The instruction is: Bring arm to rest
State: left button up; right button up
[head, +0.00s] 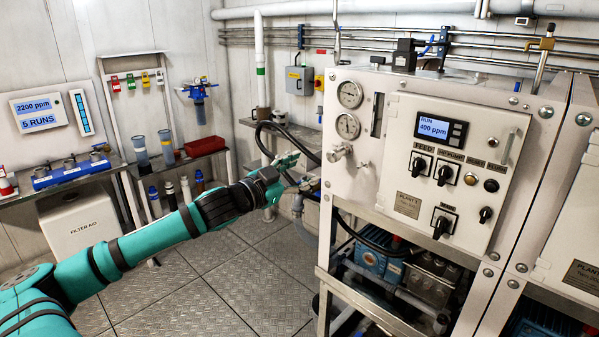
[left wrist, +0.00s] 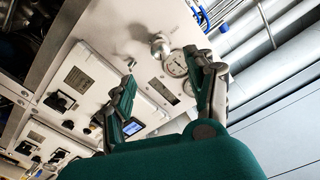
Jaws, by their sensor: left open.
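My left arm (head: 150,238) is teal with black bands and reaches in from the lower left across the floor area. Its left gripper (head: 296,168) is open beside the left edge of the white watermaker panel (head: 385,215). Nothing shows between its fingers. In the left wrist view the two fingers (left wrist: 163,62) stand apart, with the panel, its round gauges and a valve knob behind them. The gap between fingers and panel is hard to judge. My right gripper is in neither view.
The panel carries gauges (head: 349,94), a display (head: 440,129) reading RUN 400 ppm and several black knobs. A black hose (head: 290,135) loops close to the gripper. A shelf (head: 80,177) stands at left. The tiled floor (head: 215,290) is clear.

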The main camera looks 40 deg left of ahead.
pick_arm(q)
jog(key=shift+a+f, duration=0.1)
dwell(0.3)
